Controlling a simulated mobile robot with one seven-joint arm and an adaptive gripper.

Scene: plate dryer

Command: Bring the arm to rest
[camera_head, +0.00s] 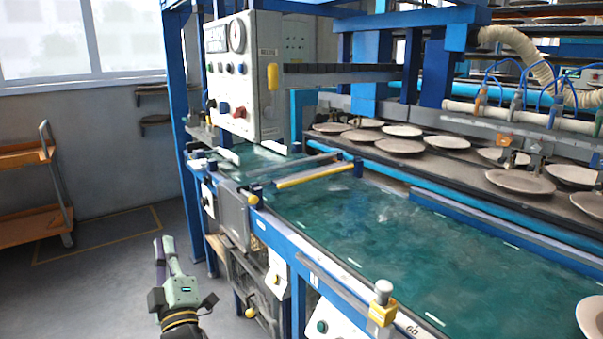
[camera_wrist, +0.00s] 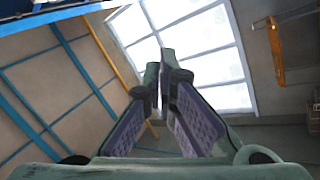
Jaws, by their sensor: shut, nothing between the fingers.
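My gripper (camera_head: 163,248) is at the lower left in the head view, in front of the blue machine frame and over the grey floor. It points up and away and holds nothing. In the wrist view my gripper's two fingers (camera_wrist: 162,82) come together at their tips, with purple pads facing inward. Its fingers stand against the bright window in that view, clear of any object. The part of my arm below the wrist is cut off by the lower edge of the head view.
The green conveyor belt (camera_head: 350,215) runs along the machine to the right, with a plate (camera_head: 592,318) at its near end. Several plates lie on the rack behind. A control box (camera_head: 240,75) hangs above. An orange cart (camera_head: 28,195) stands left; floor between is clear.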

